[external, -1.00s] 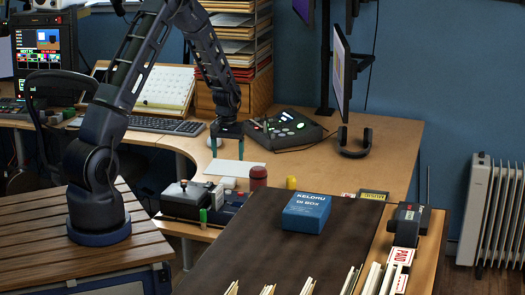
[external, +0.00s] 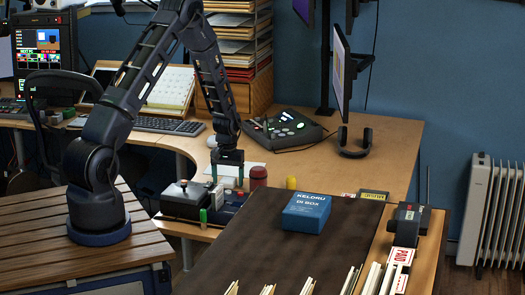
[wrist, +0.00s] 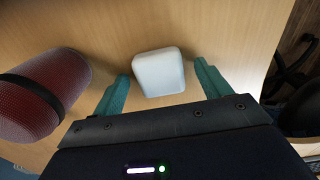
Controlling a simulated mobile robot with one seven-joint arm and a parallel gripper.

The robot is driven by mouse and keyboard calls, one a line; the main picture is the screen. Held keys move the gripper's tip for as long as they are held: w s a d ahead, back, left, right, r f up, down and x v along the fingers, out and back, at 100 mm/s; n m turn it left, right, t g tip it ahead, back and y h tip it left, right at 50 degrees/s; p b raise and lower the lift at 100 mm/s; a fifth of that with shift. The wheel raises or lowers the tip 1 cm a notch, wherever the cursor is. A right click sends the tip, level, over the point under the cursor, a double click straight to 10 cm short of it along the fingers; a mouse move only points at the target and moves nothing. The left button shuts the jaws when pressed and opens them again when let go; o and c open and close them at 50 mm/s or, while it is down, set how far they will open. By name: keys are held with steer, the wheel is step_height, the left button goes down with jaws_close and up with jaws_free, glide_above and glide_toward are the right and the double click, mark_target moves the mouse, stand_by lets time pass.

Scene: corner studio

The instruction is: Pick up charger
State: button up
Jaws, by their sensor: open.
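A small white rounded block (wrist: 158,73), which looks like the charger, lies on the wooden desk in the wrist view. My gripper (wrist: 162,74) is open, with one teal finger on each side of the block and visible gaps between. In the external view my gripper (external: 227,176) points down at the desk's near edge, and the white charger (external: 228,182) shows between its fingers, partly hidden. Nothing is held.
A dark box with a knob (external: 186,200) stands to the left.

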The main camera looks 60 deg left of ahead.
steer(key=shift+c, duration=0.3)
steer(key=c, duration=1.1)
steer(key=shift+o, duration=0.2)
